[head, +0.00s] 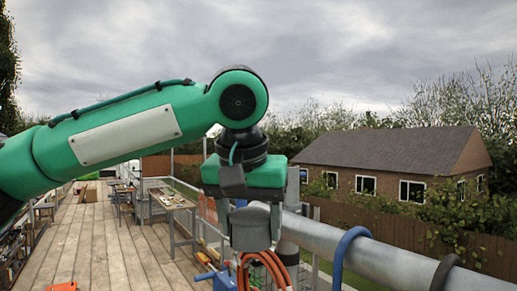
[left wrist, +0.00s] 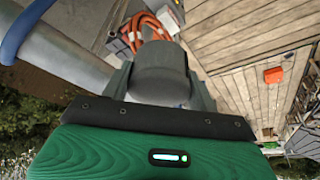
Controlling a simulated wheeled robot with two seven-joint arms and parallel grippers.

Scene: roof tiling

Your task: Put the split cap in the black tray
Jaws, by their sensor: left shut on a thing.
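My left gripper (head: 249,222) points down in the middle of the head view, with a grey rounded piece (head: 251,238) between its fingers. The piece looks like the split cap; I cannot make out the split itself. In the left wrist view the same cap (left wrist: 160,72) shows as a dark grey rounded block, with the gripper fingers (left wrist: 160,85) on both sides of it. The gripper is shut on it and holds it in the air above a coiled orange hose. I cannot pick out the black tray with certainty in either view. My right gripper is out of view.
A thick grey pipe (head: 400,268) with a blue band (head: 345,255) runs along the right. The orange hose (head: 265,268) lies below the gripper. A wooden deck (head: 100,240) stretches away at left, with a workbench (head: 168,200) and an orange object (head: 62,287).

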